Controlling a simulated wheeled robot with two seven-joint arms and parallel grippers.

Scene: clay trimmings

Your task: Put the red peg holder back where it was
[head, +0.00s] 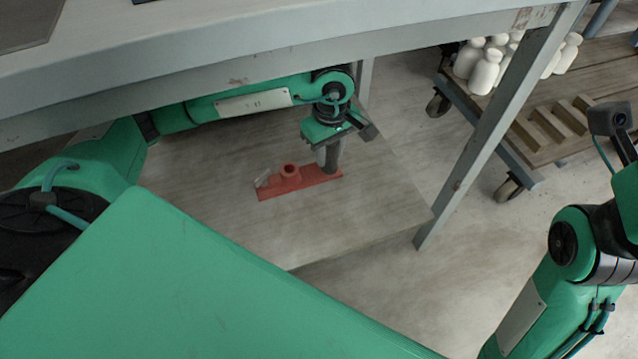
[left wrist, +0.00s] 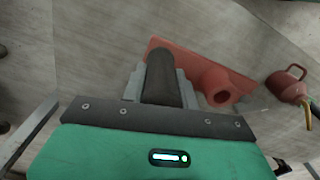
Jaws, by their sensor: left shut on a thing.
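The red peg holder (head: 312,178) is a flat red bar with a round raised socket and a dark grey upright post at its right end. It is over the wooden lower shelf (head: 225,215), under the table; I cannot tell whether it touches the shelf. My left gripper (head: 330,158) points down at the right end and is shut on the grey post. In the left wrist view the fingers (left wrist: 160,88) flank the grey post (left wrist: 161,75), with the red bar and socket (left wrist: 220,90) beyond. My right gripper is not in view; only part of my right arm shows.
The grey table top (head: 270,45) hangs over my left arm, with a table leg (head: 490,125) at the right. A wheeled cart (head: 515,155) holds white bottles (head: 485,72) and wooden bars. A red jug-like thing (left wrist: 287,84) shows in the left wrist view. The shelf front is clear.

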